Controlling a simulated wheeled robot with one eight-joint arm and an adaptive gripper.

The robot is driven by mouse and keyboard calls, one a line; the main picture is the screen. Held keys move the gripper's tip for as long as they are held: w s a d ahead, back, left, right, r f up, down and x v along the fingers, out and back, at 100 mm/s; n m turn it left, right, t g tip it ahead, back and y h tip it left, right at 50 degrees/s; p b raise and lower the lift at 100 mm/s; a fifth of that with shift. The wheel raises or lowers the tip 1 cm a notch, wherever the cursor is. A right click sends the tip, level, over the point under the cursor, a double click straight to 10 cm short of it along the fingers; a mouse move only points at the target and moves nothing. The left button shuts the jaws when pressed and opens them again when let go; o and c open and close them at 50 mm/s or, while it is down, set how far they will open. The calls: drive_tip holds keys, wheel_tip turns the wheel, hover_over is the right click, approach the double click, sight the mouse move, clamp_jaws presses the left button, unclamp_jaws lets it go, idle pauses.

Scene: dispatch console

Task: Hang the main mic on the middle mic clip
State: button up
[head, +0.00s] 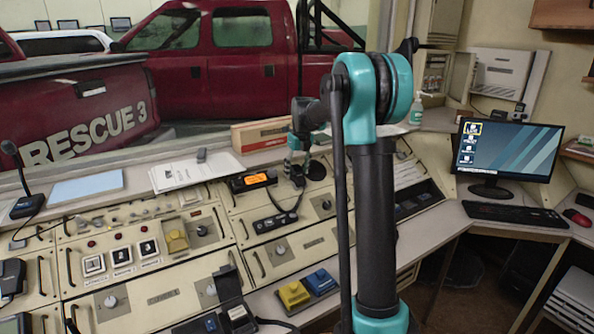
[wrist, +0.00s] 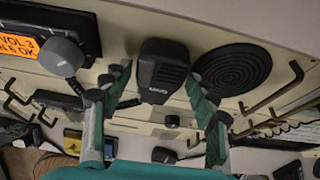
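A black hand mic (wrist: 162,72) sits on the console between the fingers of my gripper in the wrist view. It lies beside a round black speaker grille (wrist: 232,69). My gripper (wrist: 158,85) is open, with one teal finger on each side of the mic and a visible gap at both sides. In the head view my gripper (head: 303,142) is over the console, right of the radio with the orange display (head: 252,181); the mic there is small and partly hidden. I cannot clearly make out the middle mic clip in either view.
A dark cord (head: 286,217) runs down the console to a black strip (head: 275,222). Bent panel handles (wrist: 275,88) stick out right of the speaker in the wrist view. Yellow (head: 293,294) and blue (head: 320,282) blocks sit lower down. A monitor (head: 507,150) stands at right.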

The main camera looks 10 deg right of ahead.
drive_tip(key=shift+o, duration=0.9)
drive_tip(key=shift+r, duration=0.1)
wheel_tip(320, 180, up, 12)
drive_tip(key=s, duration=0.2)
drive_tip(key=shift+d+f, duration=0.2)
drive_tip(key=shift+d, duration=0.2)
drive_tip(key=s+d+f+n, duration=0.1)
drive_tip(key=s+f+n, duration=0.8)
drive_tip(key=s, duration=0.3)
drive_tip(key=s+d+f+n+t, duration=0.1)
drive_tip(key=s+f+n, duration=0.7)
drive_tip(key=s+n, duration=0.4)
drive_tip(key=s+d+f+n+t, duration=0.1)
drive_tip(key=s+f+n, duration=0.8)
drive_tip(key=s, duration=0.4)
drive_tip(key=shift+s+d+f+n+h, duration=0.3)
drive_tip(key=shift+n+h, duration=0.1)
drive_tip(key=shift+n, duration=0.3)
